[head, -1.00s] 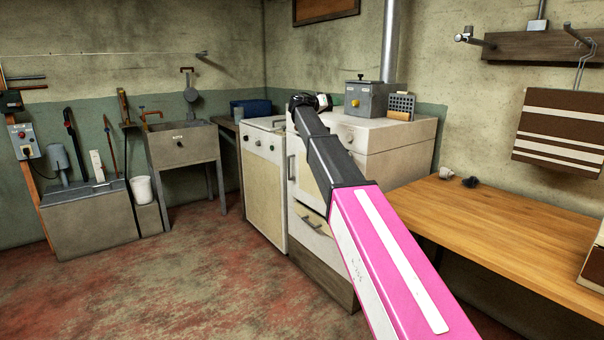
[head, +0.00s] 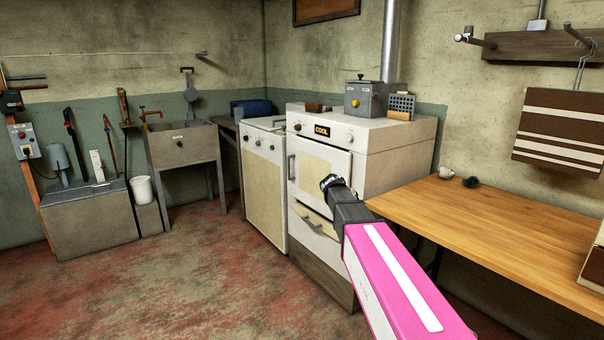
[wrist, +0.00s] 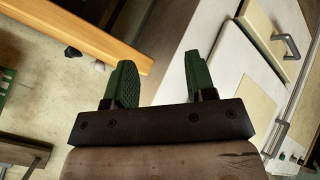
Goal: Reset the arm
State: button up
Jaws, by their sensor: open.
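My arm, pink with a white stripe, reaches in from the bottom right of the head view, and its dark end is in front of the white oven (head: 322,160). In the wrist view my gripper (wrist: 160,85) shows two green ridged fingers held well apart, with nothing between them. In the head view the fingers cannot be made out. The oven carries a small sign reading "COOL" (head: 322,130), and its door looks closed.
A wooden table (head: 500,225) stands at the right with a small white cup (head: 446,172) and a dark lump (head: 471,182) on it. A grey metal box (head: 368,100) sits on the oven. A sink (head: 183,147) is at the back left. The red floor at the left is clear.

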jog(key=s+f+g+y, duration=0.1)
jog(key=s+f+y, duration=0.1)
jog(key=s+f, duration=0.4)
jog(key=s+a+f+n+g+y, duration=0.1)
jog(key=s+f, duration=0.5)
jog(key=s, duration=0.7)
jog(key=s+f+g+y, duration=0.2)
jog(key=s+f+y, duration=0.2)
jog(key=s+f, duration=0.3)
jog(key=s, duration=0.2)
jog(key=shift+s+a+n+g, duration=0.3)
jog(key=shift+s+a, duration=0.05)
jog(key=shift+s, duration=0.05)
dwell(0.5)
